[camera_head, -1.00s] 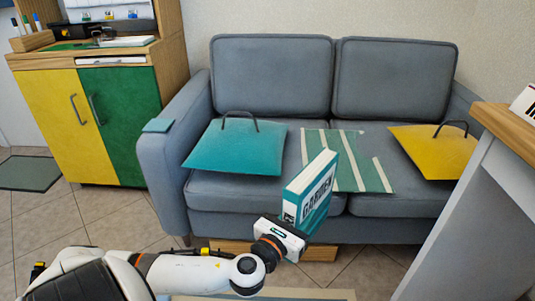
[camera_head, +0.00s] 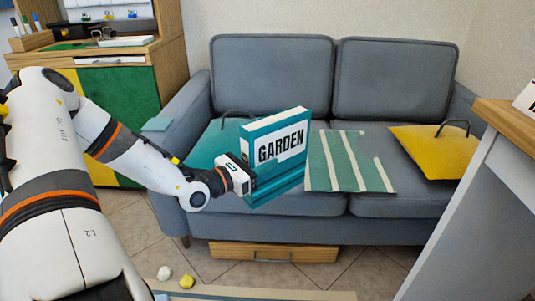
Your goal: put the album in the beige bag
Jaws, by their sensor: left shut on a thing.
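The album (camera_head: 281,150) is a thick teal book with a white panel that reads GARDEN. My left gripper (camera_head: 247,181) is shut on its lower left edge and holds it upright in front of the sofa seat. A teal bag (camera_head: 215,143) with a dark handle lies on the left seat, partly hidden behind the album and my arm. A yellow bag (camera_head: 433,150) with a dark handle lies on the right seat. I see no clearly beige bag. My right gripper is not in view.
A green and cream striped cloth (camera_head: 348,161) lies mid-sofa (camera_head: 385,80). A wooden drawer (camera_head: 273,252) sits under the sofa. A yellow and green cabinet (camera_head: 122,110) stands left, a grey-white desk (camera_head: 480,215) right. Small white and yellow objects (camera_head: 186,281) lie low in front.

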